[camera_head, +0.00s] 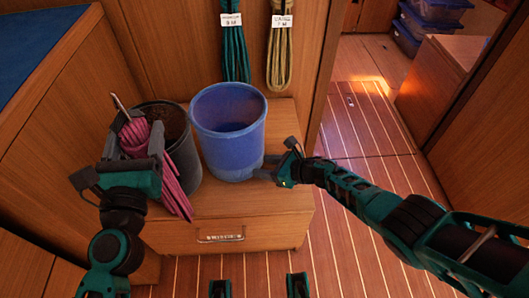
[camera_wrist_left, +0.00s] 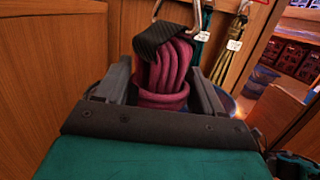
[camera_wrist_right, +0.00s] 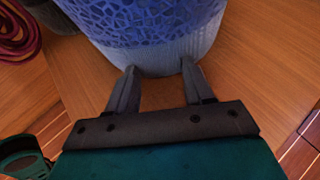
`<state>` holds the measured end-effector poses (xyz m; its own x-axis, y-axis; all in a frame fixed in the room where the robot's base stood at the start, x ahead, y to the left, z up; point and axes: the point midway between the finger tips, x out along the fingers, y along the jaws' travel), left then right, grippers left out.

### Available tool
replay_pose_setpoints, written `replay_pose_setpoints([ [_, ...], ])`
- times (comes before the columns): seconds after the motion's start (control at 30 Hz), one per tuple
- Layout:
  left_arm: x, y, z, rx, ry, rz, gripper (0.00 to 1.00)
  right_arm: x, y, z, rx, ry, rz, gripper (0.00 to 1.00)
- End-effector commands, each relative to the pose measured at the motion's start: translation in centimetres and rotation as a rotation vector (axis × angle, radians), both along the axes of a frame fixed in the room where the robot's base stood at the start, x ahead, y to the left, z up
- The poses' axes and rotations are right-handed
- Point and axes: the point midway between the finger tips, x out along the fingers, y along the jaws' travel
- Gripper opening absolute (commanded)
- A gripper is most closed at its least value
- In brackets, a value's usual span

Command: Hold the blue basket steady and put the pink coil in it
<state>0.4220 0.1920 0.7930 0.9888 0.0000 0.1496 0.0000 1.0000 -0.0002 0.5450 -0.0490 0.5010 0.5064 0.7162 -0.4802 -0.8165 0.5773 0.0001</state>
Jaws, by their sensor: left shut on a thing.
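The blue basket (camera_head: 228,130) stands upright on the wooden locker top, and its inside looks empty. Its lower side shows in the right wrist view (camera_wrist_right: 150,30). My right gripper (camera_head: 270,167) is low at the basket's right side. Its fingers (camera_wrist_right: 157,75) are apart, with the tips close to the base; I cannot tell whether they touch. My left gripper (camera_head: 139,142) is shut on the pink coil (camera_head: 176,190), left of the basket. The coil (camera_wrist_left: 170,75) has a black strap and metal clip at its top. It hangs in front of the dark bucket.
The dark bucket (camera_head: 187,160) stands against the left of the basket. A green coil (camera_head: 234,50) and a tan coil (camera_head: 280,55) with tags hang on the wall behind. Open floor lies to the right.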

Motion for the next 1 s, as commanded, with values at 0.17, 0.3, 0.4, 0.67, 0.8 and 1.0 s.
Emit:
replay_pose_setpoints([
  [0.17, 0.02, 0.01, 0.20, 0.000, -0.004, 0.000, 0.00, -0.02, 0.06, 0.03, 0.001, 0.000, 0.001, 0.33],
  [0.3, 0.02, 0.01, 0.20, 0.000, -0.004, 0.000, 0.00, -0.02, 0.06, 0.03, 0.001, 0.000, 0.001, 0.20],
  [0.4, 0.02, 0.01, 0.20, 0.000, -0.004, 0.000, 0.00, -0.02, 0.06, 0.03, 0.001, 0.000, 0.001, 0.10],
  [0.67, 0.02, 0.01, 0.20, 0.000, -0.004, 0.000, 0.00, -0.02, 0.06, 0.03, 0.001, 0.000, 0.001, 0.00],
  [0.8, 0.02, 0.01, 0.20, 0.000, -0.004, 0.000, 0.00, -0.01, 0.06, 0.03, 0.001, 0.000, 0.001, 0.00],
  [1.0, 0.02, 0.01, 0.20, 0.000, -0.004, 0.000, 0.00, 0.00, 0.05, 0.03, 0.001, 0.000, 0.001, 0.00],
])
